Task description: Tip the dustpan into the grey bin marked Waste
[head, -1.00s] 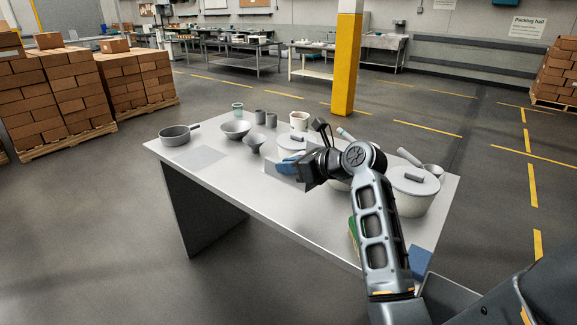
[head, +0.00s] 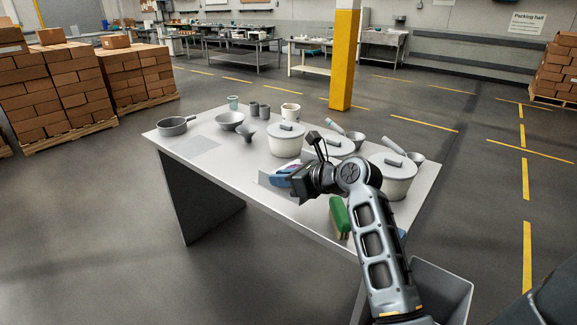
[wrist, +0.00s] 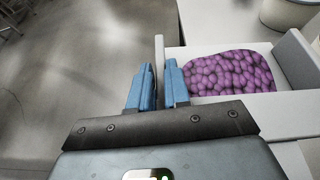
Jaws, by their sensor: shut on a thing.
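The light grey dustpan (head: 266,182) is at the front edge of the table in the head view, partly hidden by my gripper (head: 286,179). In the wrist view the dustpan (wrist: 291,65) holds a heap of purple candies (wrist: 230,72). My gripper's blue fingers (wrist: 160,88) are shut on the dustpan's left wall. The pan looks about level; I cannot tell whether it touches the table. A grey open bin (head: 447,288) stands on the floor at the table's right end, partly behind my arm. No Waste lettering shows on it.
A green brush (head: 339,214) lies near the table's front edge, beside my arm. Lidded pots (head: 285,142), a white mug (head: 290,112) and bowls (head: 230,121) stand further back. A grey pan (head: 174,127) is at the left. The floor in front of the table is clear.

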